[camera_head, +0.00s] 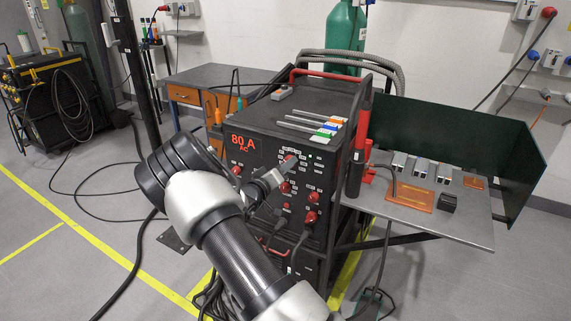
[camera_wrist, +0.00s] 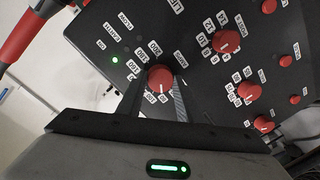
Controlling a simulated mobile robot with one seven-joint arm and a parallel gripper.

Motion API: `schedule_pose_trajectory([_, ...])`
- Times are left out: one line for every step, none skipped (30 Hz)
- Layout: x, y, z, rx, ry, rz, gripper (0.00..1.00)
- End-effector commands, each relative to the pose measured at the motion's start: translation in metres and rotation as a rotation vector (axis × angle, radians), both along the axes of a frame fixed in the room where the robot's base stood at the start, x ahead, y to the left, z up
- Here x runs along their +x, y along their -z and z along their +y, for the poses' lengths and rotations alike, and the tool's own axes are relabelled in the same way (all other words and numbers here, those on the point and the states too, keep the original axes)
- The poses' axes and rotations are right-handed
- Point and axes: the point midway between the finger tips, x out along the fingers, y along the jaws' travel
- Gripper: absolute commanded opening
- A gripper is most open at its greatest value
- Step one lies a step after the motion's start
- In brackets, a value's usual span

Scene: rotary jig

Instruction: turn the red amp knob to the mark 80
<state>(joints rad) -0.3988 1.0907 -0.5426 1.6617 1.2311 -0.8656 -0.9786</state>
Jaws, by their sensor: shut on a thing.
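The red amp knob (camera_wrist: 160,78) sits on the black front panel, ringed by small white number labels. In the wrist view my gripper (camera_wrist: 157,92) has one finger on each side of it and is shut on it. The pointer's exact mark is too small to read. In the head view a bit of the knob (camera_head: 290,158) shows at my gripper's tip (camera_head: 285,166), at the upper part of the panel.
Other red knobs sit close by, one (camera_wrist: 226,41) to the right in the wrist view. A green indicator light (camera_wrist: 114,60) glows at left. Several rods (camera_head: 312,128) lie on top of the welder. A metal side table (camera_head: 470,232) stands at right, with a dark green screen behind it.

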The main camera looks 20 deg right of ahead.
Motion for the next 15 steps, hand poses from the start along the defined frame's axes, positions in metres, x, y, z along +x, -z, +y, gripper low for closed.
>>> schedule_pose_trajectory([-0.0002, 0.0006, 0.0008, -0.009, -0.001, 0.015, 0.1])
schedule_pose_trajectory([-0.0003, 0.0008, 0.0008, -0.014, -0.001, 0.022, 0.1])
schedule_pose_trajectory([-0.0003, 0.001, 0.0008, -0.02, 0.0, 0.03, 0.1])
schedule_pose_trajectory([-0.0004, 0.0011, 0.0007, -0.025, 0.0, 0.035, 0.1])
schedule_pose_trajectory([-0.0004, 0.0012, 0.0007, -0.028, 0.0, 0.04, 0.1])
schedule_pose_trajectory([-0.0004, 0.0013, 0.0008, -0.031, -0.001, 0.044, 0.1])
schedule_pose_trajectory([-0.0004, 0.0013, 0.0008, -0.033, -0.001, 0.047, 0.1])
schedule_pose_trajectory([-0.0004, 0.0015, 0.0008, -0.036, 0.0, 0.05, 0.1])
schedule_pose_trajectory([-0.0004, 0.0016, 0.0007, -0.037, 0.0, 0.052, 0.1])
schedule_pose_trajectory([-0.0004, 0.0016, 0.0008, -0.038, 0.0, 0.053, 0.1])
schedule_pose_trajectory([-0.0004, 0.0016, 0.0008, -0.039, 0.0, 0.054, 0.1])
schedule_pose_trajectory([-0.0004, 0.0018, 0.0008, -0.039, 0.0, 0.055, 0.1])
schedule_pose_trajectory([-0.0004, 0.0018, 0.0008, -0.039, 0.0, 0.055, 0.1])
schedule_pose_trajectory([-0.0004, 0.0018, 0.0008, -0.039, 0.0, 0.055, 0.1])
schedule_pose_trajectory([-0.0004, 0.0018, 0.0008, -0.039, 0.0, 0.055, 0.1])
